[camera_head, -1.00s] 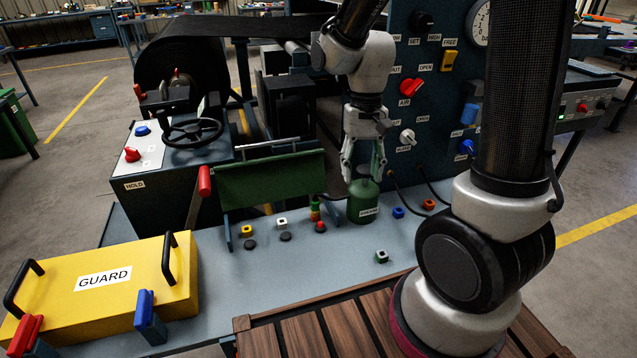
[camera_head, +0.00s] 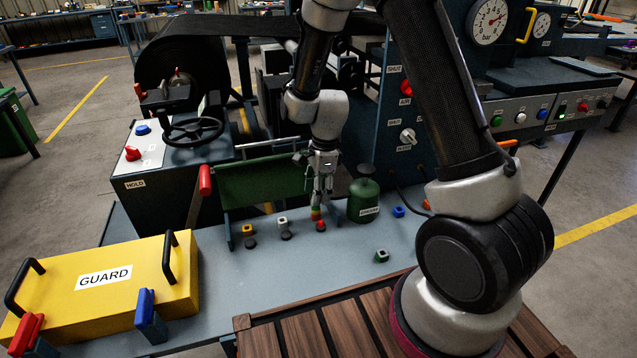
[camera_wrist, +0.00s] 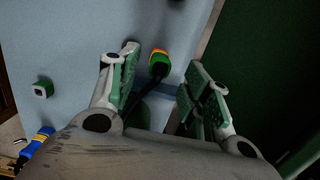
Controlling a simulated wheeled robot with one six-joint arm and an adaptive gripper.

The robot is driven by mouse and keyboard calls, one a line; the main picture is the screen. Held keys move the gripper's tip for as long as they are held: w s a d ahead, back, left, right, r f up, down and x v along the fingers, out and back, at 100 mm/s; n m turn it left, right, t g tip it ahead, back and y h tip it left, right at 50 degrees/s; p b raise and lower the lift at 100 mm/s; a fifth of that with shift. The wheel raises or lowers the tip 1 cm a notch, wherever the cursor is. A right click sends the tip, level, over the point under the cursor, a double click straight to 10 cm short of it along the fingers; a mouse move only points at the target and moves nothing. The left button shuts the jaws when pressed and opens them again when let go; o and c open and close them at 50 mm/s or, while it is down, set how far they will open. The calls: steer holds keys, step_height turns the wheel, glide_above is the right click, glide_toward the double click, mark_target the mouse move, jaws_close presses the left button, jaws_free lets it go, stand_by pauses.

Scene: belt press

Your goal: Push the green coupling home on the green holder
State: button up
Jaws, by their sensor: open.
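The small upright coupling (camera_head: 316,214), green with an orange-yellow band, stands on the grey bench just left of the green canister. My gripper (camera_head: 322,197) points down over it, fingers apart and empty. In the wrist view the coupling (camera_wrist: 159,65) shows beyond the gap between the open fingers (camera_wrist: 153,85), with a dark hose running from it. I cannot tell the holder apart from the coupling, nor how far the coupling is seated. A red-topped piece (camera_head: 321,226) stands close in front of it.
The green canister (camera_head: 364,206) stands close right of my gripper. A dark green panel (camera_head: 262,182) is behind left. A green-faced block (camera_head: 382,256) lies front right. The yellow guard (camera_head: 105,285) covers the left.

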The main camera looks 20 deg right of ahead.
steer(key=f, duration=0.5)
steer(key=shift+a, duration=0.3)
steer(key=shift+c, duration=0.2)
steer(key=shift+r, duration=0.1)
jaws_close()
